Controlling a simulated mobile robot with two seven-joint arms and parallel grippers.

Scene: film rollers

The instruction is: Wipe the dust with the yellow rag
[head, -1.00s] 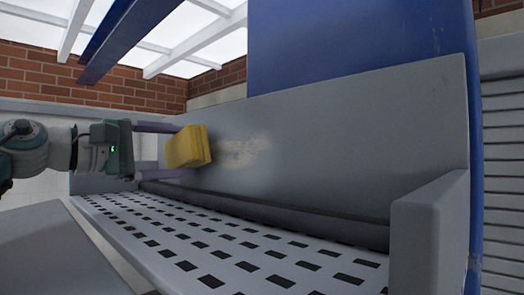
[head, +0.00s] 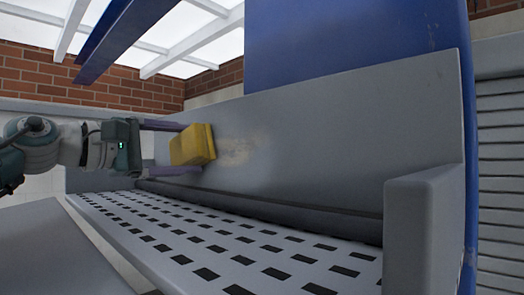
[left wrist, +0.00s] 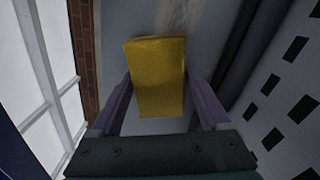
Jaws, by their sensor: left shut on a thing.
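The yellow rag (head: 193,146) is a folded block held between the fingers of my left gripper (head: 188,150), which is shut on it. In the head view the rag is at or against the grey upright panel (head: 330,140); I cannot tell whether it touches. A pale, faint dust patch (head: 236,151) lies on the panel just right of the rag. The left wrist view shows the rag (left wrist: 157,78) between the two purple fingers, with the pale dust (left wrist: 180,15) beyond its far end. My right gripper is not in view.
A dark roller (head: 270,212) runs along the panel's foot. Below it is a light perforated conveyor surface (head: 215,240) with dark rectangles. A grey side wall (head: 425,230) closes the right end. A blue column (head: 350,40) stands behind the panel.

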